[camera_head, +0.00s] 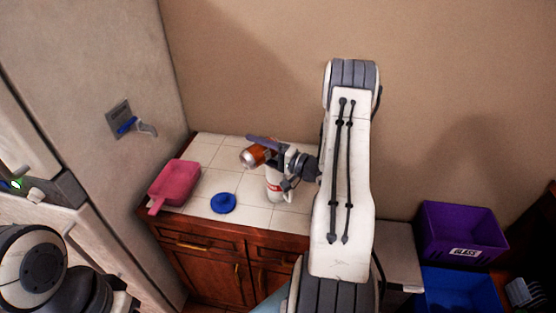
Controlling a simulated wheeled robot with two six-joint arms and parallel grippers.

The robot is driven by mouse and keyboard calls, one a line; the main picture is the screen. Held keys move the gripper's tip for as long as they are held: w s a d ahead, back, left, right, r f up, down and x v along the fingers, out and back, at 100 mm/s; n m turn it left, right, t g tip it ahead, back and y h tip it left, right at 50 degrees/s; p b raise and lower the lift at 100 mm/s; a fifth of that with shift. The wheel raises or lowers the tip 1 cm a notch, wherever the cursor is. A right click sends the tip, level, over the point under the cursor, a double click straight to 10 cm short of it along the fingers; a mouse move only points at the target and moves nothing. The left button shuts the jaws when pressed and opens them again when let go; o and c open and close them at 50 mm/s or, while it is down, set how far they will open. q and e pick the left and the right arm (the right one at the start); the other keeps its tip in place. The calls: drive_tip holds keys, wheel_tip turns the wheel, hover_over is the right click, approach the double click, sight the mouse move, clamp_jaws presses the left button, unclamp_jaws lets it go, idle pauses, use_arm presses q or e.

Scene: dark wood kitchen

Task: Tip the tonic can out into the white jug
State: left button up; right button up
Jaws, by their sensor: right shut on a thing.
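The tonic can (252,156), orange with a silver end, is held by my right gripper (266,151) above the counter. It lies tilted close to horizontal, with its silver end toward the lower left. The white jug (273,184), with a red marking, stands on the tiles just below the gripper; its top is partly hidden by the gripper. The can's silver end is left of the jug's top. I cannot see any liquid. Of my left arm, only part shows at the lower left; its gripper (124,301) is partly cut off at the bottom edge.
A pink container (175,183) lies at the counter's left edge, and a round blue object (223,203) lies left of the jug. A fridge (95,75) stands at the left. A purple bin (462,232) and a blue bin (455,290) are at the right.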

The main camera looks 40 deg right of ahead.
drive_tip(key=shift+r, duration=0.2)
drive_tip(key=shift+d+f+m+t, duration=0.2)
drive_tip(key=shift+f+m+t, duration=0.25)
drive_tip(key=shift+m, duration=0.65)
drive_tip(key=shift+d+r+m+t+p, duration=0.2)
drive_tip(key=shift+r+m+t+p, duration=0.3)
drive_tip(key=shift+m, duration=0.4)
drive_tip(key=shift+d+r+m+t+p, duration=0.15)
drive_tip(key=shift+r+m+t+p, duration=0.1)
drive_tip(key=shift+m+p, duration=0.5)
idle(0.4)
drive_tip(key=shift+m, duration=0.25)
drive_tip(key=shift+d+r+m+t+h, duration=0.3)
drive_tip(key=shift+m+t, duration=0.1)
drive_tip(key=shift+m, duration=0.4)
drive_tip(key=shift+d+f+m+t+h, duration=0.15)
drive_tip(key=shift+d+f+m+h, duration=0.1)
drive_tip(key=shift+m, duration=0.45)
drive_tip(key=shift+d+f+m+t+h, duration=0.15)
drive_tip(key=shift+f+m, duration=0.1)
drive_tip(key=shift+m, duration=0.45)
drive_tip(key=shift+c, duration=0.2)
drive_tip(key=shift+d+r+m+h+p, duration=0.15)
drive_tip(key=shift+r+m+h+p, duration=0.25)
drive_tip(key=shift+r+m+p, duration=0.15)
drive_tip(key=shift+d+r+m+t, duration=0.1)
drive_tip(key=shift+r+m+t, duration=0.15)
drive_tip(key=shift+r+t, duration=0.15)
